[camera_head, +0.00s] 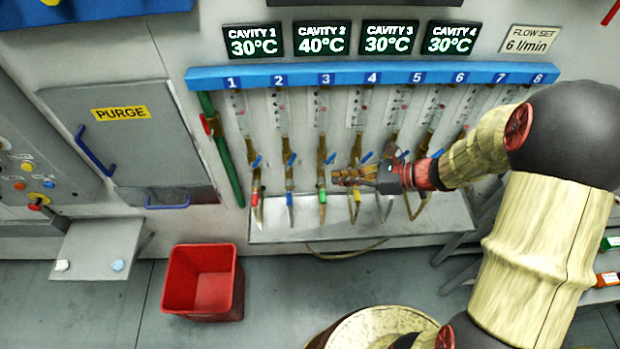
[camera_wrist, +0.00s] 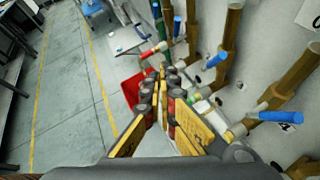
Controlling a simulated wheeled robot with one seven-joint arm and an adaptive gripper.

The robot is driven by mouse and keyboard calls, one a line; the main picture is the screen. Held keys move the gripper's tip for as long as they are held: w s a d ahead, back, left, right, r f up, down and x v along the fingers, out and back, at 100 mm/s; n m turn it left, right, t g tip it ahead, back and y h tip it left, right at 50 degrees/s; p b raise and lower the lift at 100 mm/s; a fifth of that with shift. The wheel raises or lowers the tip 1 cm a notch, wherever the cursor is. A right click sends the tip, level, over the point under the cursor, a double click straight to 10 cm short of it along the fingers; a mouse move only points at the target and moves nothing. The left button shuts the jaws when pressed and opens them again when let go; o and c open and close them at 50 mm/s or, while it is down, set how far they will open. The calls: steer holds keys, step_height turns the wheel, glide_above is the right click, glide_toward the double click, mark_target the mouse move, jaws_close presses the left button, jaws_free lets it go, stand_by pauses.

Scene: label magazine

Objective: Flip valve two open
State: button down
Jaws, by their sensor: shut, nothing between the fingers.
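Valve two is on the brass pipe under the number 2, with a blue lever handle (camera_head: 291,159) tilted up to the right. Its lower end is a short grey-blue hose end (camera_head: 290,200). My gripper (camera_head: 336,177) is shut and empty, its fingertips just right of the valve three pipe, below that valve's blue handle (camera_head: 330,158). Valve two is apart from it, to the left. In the wrist view, my closed fingers (camera_wrist: 163,78) point along the row. Several blue handles show there; the one at upper middle (camera_wrist: 177,26) seems to be valve two, but I cannot be sure.
The blue numbered rail (camera_head: 400,77) carries several flow tubes. A metal drip tray (camera_head: 285,230) runs below the hose ends. A red bin (camera_head: 203,282) stands on the floor at left. A grey PURGE door (camera_head: 130,140) is left of the row. My arm covers the right side.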

steer(key=d+m+t, duration=0.1)
steer(key=d, duration=0.1)
glide_toward(292, 160)
steer(key=shift+w+a+f, duration=0.9)
steer(key=shift+a+f, duration=1.25)
steer(key=shift+f, duration=0.1)
steer(key=shift+b, duration=0.45)
